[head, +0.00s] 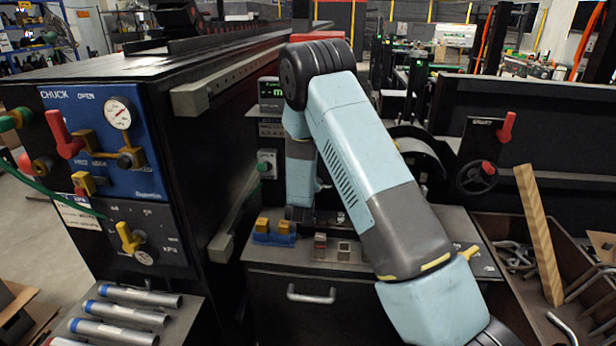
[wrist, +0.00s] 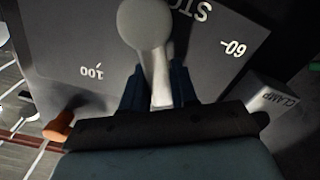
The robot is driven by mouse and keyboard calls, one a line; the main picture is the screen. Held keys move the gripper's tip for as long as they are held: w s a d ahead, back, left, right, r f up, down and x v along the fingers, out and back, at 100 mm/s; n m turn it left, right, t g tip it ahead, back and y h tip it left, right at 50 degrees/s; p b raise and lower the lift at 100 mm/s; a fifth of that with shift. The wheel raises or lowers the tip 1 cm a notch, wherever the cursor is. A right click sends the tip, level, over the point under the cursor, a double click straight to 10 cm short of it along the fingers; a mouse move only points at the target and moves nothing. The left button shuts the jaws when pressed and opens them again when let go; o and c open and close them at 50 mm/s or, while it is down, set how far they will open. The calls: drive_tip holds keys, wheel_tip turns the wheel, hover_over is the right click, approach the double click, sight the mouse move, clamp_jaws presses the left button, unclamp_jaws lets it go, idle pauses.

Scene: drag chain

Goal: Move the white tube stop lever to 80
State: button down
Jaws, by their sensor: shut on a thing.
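The white tube stop lever (wrist: 150,58) shows in the wrist view, with a large rounded end at the top and a narrower shaft running down. The dark blue fingers of my gripper (wrist: 158,92) are shut on this shaft, one on each side. The grey dial plate (wrist: 60,40) behind it has upside-down markings: 100 to the left of the lever and 60 to the right. The lever lies between these two marks. No 80 mark is visible; that part of the plate is covered by the lever and gripper.
In the wrist view an orange knob (wrist: 58,126) is at lower left and a grey block marked CLAMP (wrist: 272,97) at right, both close to my gripper. In the head view the blue chuck panel (head: 85,120) stands left, and a bin (head: 485,235) with metal parts right.

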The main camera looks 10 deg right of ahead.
drive_tip(key=shift+a, duration=0.2)
drive_tip(key=c, duration=1.2)
unclamp_jaws()
drive_tip(key=shift+r, duration=0.1)
drive_tip(key=shift+o, duration=1.2)
drive_tip(key=shift+s, duration=0.1)
drive_tip(key=v, duration=1.3)
drive_tip(key=shift+s, duration=0.35)
